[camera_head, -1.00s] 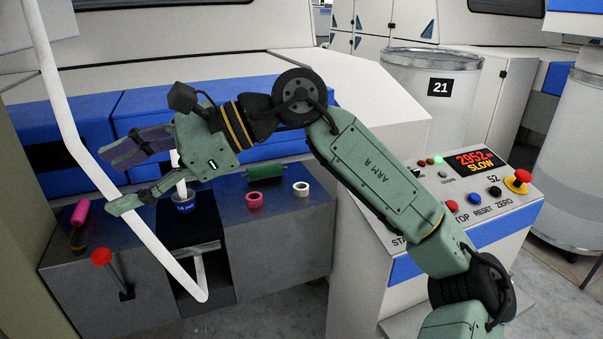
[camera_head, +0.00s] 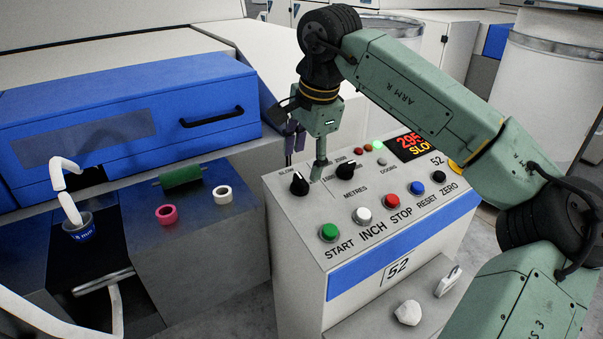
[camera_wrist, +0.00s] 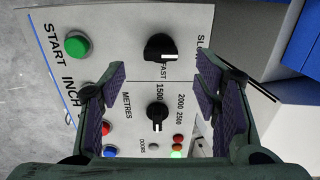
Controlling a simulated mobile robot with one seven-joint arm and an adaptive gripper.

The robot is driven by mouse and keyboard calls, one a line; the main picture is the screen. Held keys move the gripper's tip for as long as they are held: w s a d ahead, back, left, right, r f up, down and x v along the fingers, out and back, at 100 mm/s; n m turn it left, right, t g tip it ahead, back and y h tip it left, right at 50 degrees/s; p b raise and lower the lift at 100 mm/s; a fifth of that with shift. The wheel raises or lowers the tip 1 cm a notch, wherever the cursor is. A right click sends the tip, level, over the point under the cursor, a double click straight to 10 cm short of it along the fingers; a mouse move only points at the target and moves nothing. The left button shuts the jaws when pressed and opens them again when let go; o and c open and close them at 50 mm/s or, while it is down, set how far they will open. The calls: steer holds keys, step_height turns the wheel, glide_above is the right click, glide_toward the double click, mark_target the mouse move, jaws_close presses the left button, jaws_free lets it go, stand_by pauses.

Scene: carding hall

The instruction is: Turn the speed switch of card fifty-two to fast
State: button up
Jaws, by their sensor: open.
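The control panel (camera_head: 375,215) of card 52 stands below my gripper (camera_head: 305,160). Its speed switch (camera_head: 299,183) is a black knob between the SLOW and FAST labels, and it shows in the wrist view (camera_wrist: 160,47) too. Its white pointer seems to face SLOW in the head view. The black METRES knob (camera_head: 346,168) sits to the right of the switch. My gripper (camera_wrist: 160,85) is open and empty, fingers pointing down above the panel. Both knobs show between its fingers.
The green START (camera_head: 329,232), white INCH (camera_head: 362,215) and red STOP (camera_head: 392,202) buttons line the panel's front. A blue cover (camera_head: 110,120) stands behind.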

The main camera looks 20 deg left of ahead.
mark_target(300, 180)
steer(key=p+x, duration=0.1)
steer(key=x, duration=0.5)
steer(key=shift+a+f, duration=0.1)
steer(key=shift+f, duration=0.15)
steer(key=c, duration=1.1)
